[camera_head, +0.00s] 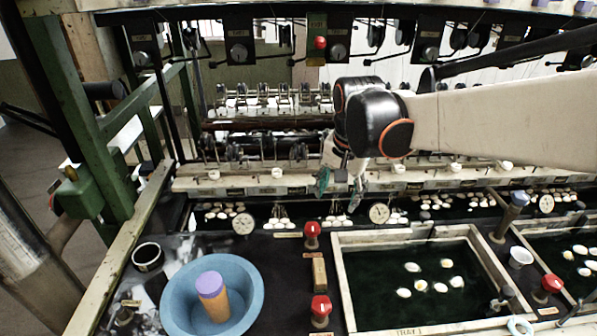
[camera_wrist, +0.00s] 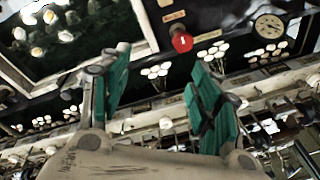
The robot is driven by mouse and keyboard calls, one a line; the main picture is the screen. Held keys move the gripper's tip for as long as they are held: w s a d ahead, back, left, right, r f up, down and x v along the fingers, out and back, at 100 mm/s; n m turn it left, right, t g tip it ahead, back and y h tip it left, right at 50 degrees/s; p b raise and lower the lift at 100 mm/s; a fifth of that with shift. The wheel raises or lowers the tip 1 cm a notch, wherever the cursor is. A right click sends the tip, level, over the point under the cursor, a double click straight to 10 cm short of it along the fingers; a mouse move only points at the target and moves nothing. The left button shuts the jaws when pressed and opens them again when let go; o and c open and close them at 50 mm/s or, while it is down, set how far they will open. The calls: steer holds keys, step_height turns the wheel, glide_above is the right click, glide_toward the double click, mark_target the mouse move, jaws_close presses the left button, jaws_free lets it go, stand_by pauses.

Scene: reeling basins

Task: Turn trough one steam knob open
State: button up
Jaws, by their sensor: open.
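Two red knobs stand on the dark panel left of the trough: a far one (camera_head: 312,232) and a near one (camera_head: 320,307). I cannot read which is the steam knob. The trough (camera_head: 337,262) has a pale frame, dark water and several white cocoons. Its front label seems to end in 1. My gripper (camera_head: 340,186) is open and empty above the reeling rail, beyond the far knob and apart from it. In the wrist view, a red knob (camera_wrist: 181,40) shows beyond the gap between my green-padded fingers (camera_wrist: 163,85), beside the trough's corner.
A blue bowl (camera_head: 250,275) with an orange, purple-topped cylinder (camera_head: 213,297) sits at left, near a dark cup (camera_head: 147,256). Round gauges (camera_head: 379,213) line the panel's back. Another trough lies right, with a red knob (camera_head: 551,283) and a grey-blue-topped post (camera_head: 511,213) between.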

steer(key=m+g+p, duration=0.2)
steer(key=p, duration=0.1)
glide_above(312, 226)
step_height(312, 226, down, 3)
steer(key=shift+m, duration=0.3)
step_height(312, 226, down, 14)
steer(key=b, duration=0.4)
steer(key=shift+f, duration=0.25)
steer(key=c, duration=1)
